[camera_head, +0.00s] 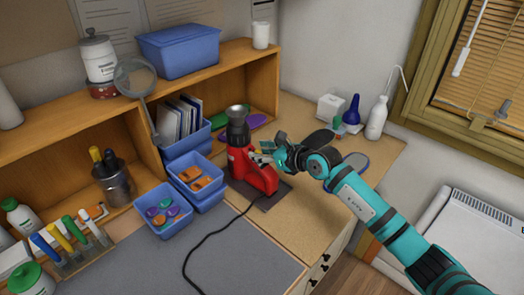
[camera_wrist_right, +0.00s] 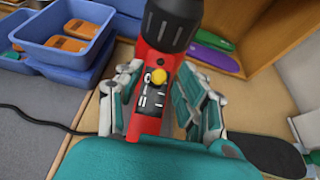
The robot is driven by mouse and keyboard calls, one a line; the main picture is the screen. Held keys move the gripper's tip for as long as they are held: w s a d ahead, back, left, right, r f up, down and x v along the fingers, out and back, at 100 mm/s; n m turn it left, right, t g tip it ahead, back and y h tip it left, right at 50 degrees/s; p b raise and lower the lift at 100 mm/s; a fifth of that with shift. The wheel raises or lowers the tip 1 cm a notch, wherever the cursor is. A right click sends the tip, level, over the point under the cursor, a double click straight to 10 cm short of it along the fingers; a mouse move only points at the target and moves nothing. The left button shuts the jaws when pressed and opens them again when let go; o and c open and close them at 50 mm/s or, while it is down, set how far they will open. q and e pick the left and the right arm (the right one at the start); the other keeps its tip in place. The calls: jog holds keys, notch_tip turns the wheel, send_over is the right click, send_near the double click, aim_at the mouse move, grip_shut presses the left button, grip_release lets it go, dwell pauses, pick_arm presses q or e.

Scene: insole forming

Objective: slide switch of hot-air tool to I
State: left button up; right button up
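The hot-air tool (camera_head: 246,165) has a red body and a dark nozzle pointing up. It stands upright on a dark pad (camera_head: 270,200) on the workbench. In the right wrist view its body (camera_wrist_right: 148,123) shows a black switch panel (camera_wrist_right: 152,92) with white markings. The yellow switch knob (camera_wrist_right: 158,76) sits at the panel's upper part, and I cannot read its setting surely. My right gripper (camera_head: 277,158) is at the tool's right side. In the wrist view my right gripper (camera_wrist_right: 158,100) is open, with fingers on both sides of the body. My left gripper is not in view.
Blue bins (camera_head: 163,208) with coloured pieces stand left of the tool. A black cable (camera_head: 207,235) runs across the grey mat (camera_head: 235,262). Insole shapes (camera_head: 354,163), a white box (camera_head: 330,107) and bottles (camera_head: 377,118) stand to the right. A wooden shelf (camera_head: 262,52) is behind.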

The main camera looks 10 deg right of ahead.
jog(key=shift+c, duration=0.2)
grip_shut()
jog(key=shift+s+d+f, duration=0.4)
jog(key=shift+s, duration=0.15)
jog(key=shift+r, duration=0.1)
jog(key=shift+o, duration=0.2)
grip_release()
jog(key=shift+s, duration=0.1)
